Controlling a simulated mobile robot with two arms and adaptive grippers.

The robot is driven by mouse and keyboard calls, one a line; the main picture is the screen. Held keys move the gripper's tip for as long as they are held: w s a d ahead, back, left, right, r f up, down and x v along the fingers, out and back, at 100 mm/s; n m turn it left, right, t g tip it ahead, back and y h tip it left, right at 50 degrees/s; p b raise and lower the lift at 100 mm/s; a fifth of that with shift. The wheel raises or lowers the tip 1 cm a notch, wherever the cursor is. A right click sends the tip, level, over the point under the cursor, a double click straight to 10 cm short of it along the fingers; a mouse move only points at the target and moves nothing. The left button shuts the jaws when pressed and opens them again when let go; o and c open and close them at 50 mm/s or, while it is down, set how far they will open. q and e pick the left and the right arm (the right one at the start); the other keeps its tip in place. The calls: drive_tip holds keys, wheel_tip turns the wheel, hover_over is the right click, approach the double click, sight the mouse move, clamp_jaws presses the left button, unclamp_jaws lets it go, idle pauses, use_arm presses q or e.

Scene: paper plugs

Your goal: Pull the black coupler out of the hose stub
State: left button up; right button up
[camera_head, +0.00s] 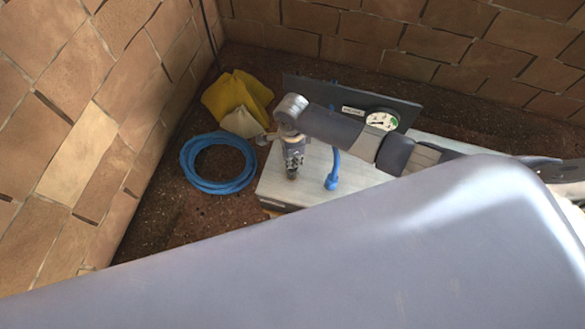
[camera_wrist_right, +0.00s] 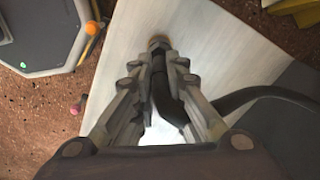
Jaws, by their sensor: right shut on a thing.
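My right gripper (camera_head: 292,170) reaches down over the left part of the pale board (camera_head: 310,192). In the right wrist view its fingers (camera_wrist_right: 158,66) are closed around a dark piece, which looks like the black coupler (camera_wrist_right: 162,92). A brass-coloured end (camera_wrist_right: 158,43) shows just beyond the fingertips. A black curved tube (camera_wrist_right: 245,97) runs off to the right below the fingers. In the head view, the gripper hides the held piece. A blue tube with a thicker blue end (camera_head: 333,181) stands right of the gripper; I cannot tell whether it is the hose stub. My left gripper is not seen.
A coil of blue hose (camera_head: 188,180) lies on the brown floor left of the board. A yellow cloth-like thing (camera_head: 236,97) lies behind it. A dark upright panel (camera_head: 415,104) with a gauge (camera_head: 382,120) stands behind my right arm. Brick walls close off the left and back.

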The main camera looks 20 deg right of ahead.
drive_tip(key=shift+r+p, duration=0.65)
drive_tip(key=shift+p, duration=0.4)
clamp_jaws()
idle(0.6)
drive_tip(key=shift+r, duration=0.1)
drive_tip(key=shift+r+p, duration=1.6)
drive_tip(key=shift+p, duration=0.8)
